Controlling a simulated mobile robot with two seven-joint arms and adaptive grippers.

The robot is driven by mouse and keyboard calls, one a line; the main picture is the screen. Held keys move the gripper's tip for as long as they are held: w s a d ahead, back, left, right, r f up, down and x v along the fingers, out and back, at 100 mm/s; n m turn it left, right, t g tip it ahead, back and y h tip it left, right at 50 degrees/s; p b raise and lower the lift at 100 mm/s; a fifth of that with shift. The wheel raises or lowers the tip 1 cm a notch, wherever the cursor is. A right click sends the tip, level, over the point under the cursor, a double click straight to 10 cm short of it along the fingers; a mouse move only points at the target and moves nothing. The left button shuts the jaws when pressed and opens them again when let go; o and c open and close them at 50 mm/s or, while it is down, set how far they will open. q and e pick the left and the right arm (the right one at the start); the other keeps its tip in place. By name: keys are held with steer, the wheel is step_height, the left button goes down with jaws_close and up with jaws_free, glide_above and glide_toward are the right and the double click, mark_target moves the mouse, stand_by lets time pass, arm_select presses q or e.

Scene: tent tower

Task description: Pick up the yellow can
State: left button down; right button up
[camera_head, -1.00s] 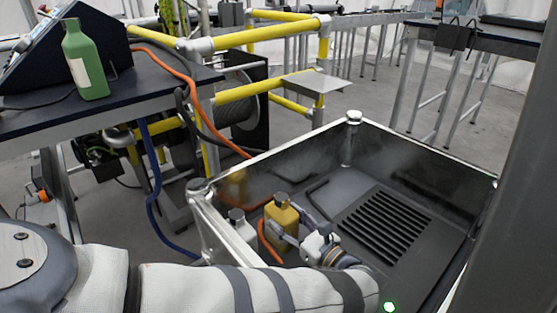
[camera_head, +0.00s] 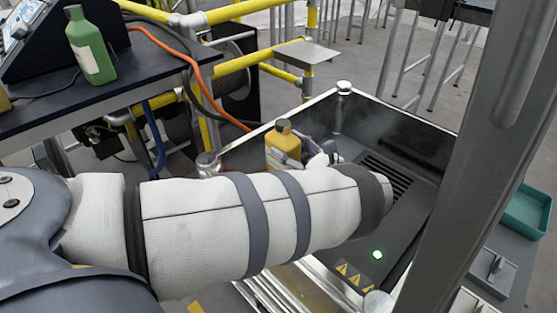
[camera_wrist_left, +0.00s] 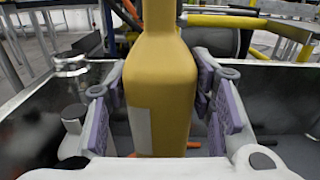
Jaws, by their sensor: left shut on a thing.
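The yellow can (camera_head: 283,146), with a dark cap, stands upright over the near left part of the metal-rimmed bin in the head view. It fills the middle of the left wrist view (camera_wrist_left: 162,85), with a pale label on its side. My left gripper (camera_wrist_left: 160,105) has its purple-padded fingers on both sides of the can and is shut on it. In the head view my white-sleeved arm hides most of that gripper and the can's lower part. My right gripper is not in view.
The bin (camera_head: 424,147) has raised walls and a slotted dark floor. A green bottle (camera_head: 90,48) stands on the dark table (camera_head: 60,112) at left. A grey upright (camera_head: 480,130) and a teal tray (camera_head: 527,212) are at right.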

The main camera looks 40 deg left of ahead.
arm_select(q)
step_height(320, 180, up, 14)
stand_by(0.3)
